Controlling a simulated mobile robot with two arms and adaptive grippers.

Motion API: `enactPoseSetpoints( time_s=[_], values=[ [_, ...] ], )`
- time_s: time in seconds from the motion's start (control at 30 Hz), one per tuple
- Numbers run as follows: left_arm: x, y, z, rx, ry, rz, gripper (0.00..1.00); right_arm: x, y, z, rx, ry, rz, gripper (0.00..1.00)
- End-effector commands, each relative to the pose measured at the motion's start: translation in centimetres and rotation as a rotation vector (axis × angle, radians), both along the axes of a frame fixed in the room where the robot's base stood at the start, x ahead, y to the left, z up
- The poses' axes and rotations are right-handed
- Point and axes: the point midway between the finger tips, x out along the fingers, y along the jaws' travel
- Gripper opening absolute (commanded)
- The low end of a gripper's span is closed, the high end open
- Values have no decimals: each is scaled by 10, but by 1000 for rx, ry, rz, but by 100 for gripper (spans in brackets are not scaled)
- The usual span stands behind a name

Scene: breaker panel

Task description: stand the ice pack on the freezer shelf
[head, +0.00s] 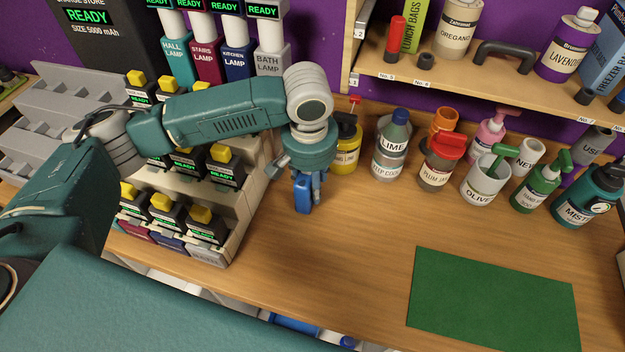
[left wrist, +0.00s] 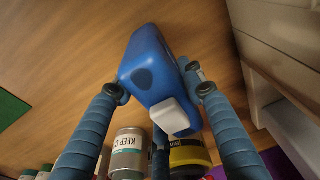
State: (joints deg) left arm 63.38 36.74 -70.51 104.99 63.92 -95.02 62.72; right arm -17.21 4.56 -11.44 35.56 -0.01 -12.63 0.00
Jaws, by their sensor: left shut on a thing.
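A blue block with a white cap, which looks like the ice pack (left wrist: 150,68), is held between the fingers of my left gripper (left wrist: 160,92). In the head view the ice pack (head: 303,194) hangs below my left gripper (head: 307,178), over the wooden counter just right of the battery rack. The gripper is shut on it. In the wrist view the fingers press its two sides and the white cap points toward the camera. I cannot tell whether its lower end touches the counter. No freezer shelf can be made out. My right gripper is not in view.
The battery rack (head: 238,208) stands close left of the gripper. A green mat (head: 495,300) lies at right. The middle of the counter (head: 350,235) is clear.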

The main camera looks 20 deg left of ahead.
Motion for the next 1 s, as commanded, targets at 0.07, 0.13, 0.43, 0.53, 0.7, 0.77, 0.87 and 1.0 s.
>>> enactPoseSetpoints(
  time_s=[0.07,0.13,0.43,0.53,0.7,0.77,0.87,1.0],
  values=[
    [0,0,0,-1,-1,0,1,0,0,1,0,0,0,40],
    [0,0,-2,0,0,0,42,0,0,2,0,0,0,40],
    [0,0,-2,0,0,0,59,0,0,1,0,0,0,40],
    [0,0,-1,0,-1,0,59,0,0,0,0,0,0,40],
    [-1,-1,16,-1,-3,0,59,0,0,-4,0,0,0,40],
    [-2,-1,28,-2,-4,0,59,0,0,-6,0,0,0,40],
    [-5,-1,50,-2,-5,-1,59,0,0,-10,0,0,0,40],
    [-9,-1,80,-2,-4,0,59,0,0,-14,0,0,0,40]
  ],
)
